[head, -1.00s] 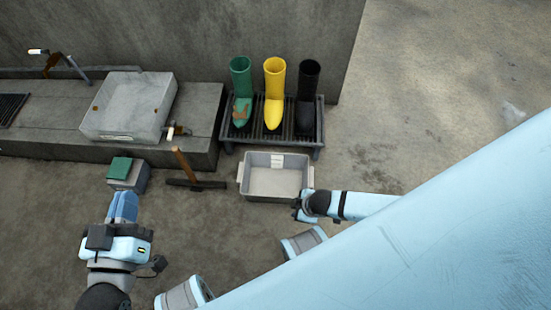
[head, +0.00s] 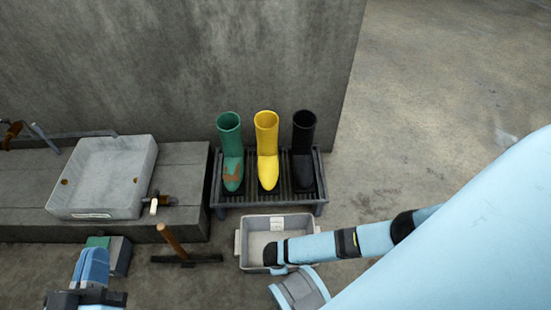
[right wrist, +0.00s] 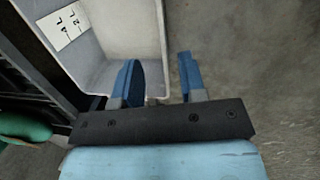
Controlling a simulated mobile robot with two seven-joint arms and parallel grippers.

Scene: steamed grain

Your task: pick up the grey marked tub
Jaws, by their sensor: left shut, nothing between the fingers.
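The grey tub (head: 243,243) stands on the floor in front of the boot rack, with a white label (head: 276,225) on its far inner wall. Dark marks show on the label in the right wrist view (right wrist: 62,26). My right arm covers the tub's near right part in the head view. In the right wrist view my right gripper (right wrist: 160,80) is open, with one finger over the inside of the tub (right wrist: 122,30) and the other outside its wall; contact cannot be told. My left gripper (head: 92,265) is shut and empty at the lower left.
A rack (head: 218,185) behind the tub holds green (head: 229,145), yellow (head: 266,145) and black boots (head: 303,145). A pale basin (head: 105,175) sits on a ledge. Floor at right is clear.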

